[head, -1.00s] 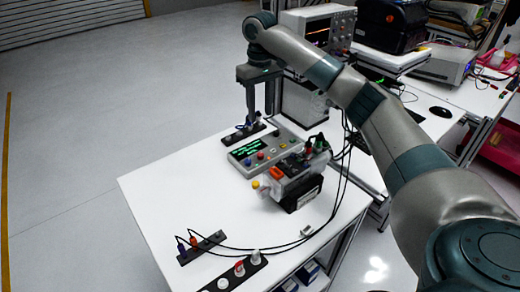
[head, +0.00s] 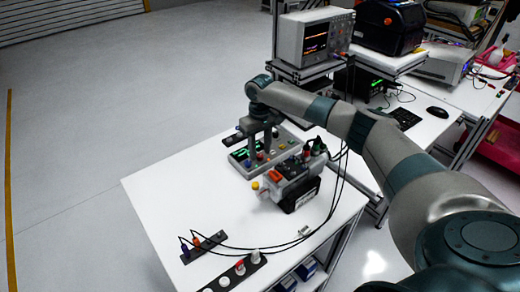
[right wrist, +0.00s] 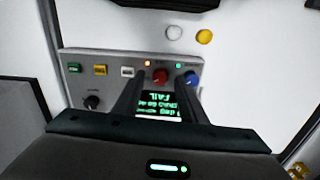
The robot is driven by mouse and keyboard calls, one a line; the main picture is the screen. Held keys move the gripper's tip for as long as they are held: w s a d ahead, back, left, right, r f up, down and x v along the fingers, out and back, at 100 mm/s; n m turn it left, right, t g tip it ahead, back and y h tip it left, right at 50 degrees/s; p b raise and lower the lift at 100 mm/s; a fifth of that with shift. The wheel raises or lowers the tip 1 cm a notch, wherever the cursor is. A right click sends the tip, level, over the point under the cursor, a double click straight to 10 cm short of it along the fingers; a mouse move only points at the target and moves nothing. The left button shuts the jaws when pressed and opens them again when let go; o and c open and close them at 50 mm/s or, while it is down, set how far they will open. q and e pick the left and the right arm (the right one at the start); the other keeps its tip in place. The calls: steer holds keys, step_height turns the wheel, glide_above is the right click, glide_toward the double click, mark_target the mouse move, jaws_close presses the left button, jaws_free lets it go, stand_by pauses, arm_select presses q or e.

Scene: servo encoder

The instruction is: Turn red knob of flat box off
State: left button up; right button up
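The grey flat box (head: 286,146) lies on the white table, partly covered by my right gripper in the head view. In the right wrist view the box panel (right wrist: 100,70) shows a red knob (right wrist: 160,77), a blue knob (right wrist: 192,79), a black knob (right wrist: 92,102) and a lit green display (right wrist: 158,103) reading FAIL. My right gripper (head: 261,151) points down over the box. In the wrist view its fingers (right wrist: 161,80) are apart, one on each side of the red knob, with gaps visible. Whether the tips reach knob height is unclear. My left gripper is out of view.
A grey device with an orange switch (head: 275,175) stands right in front of the flat box. A strip with plugged cables (head: 205,245) and a strip with round knobs (head: 240,270) lie at the front. The table's left part is clear.

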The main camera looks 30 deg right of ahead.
steer(key=shift+f, duration=0.5)
jaws_close()
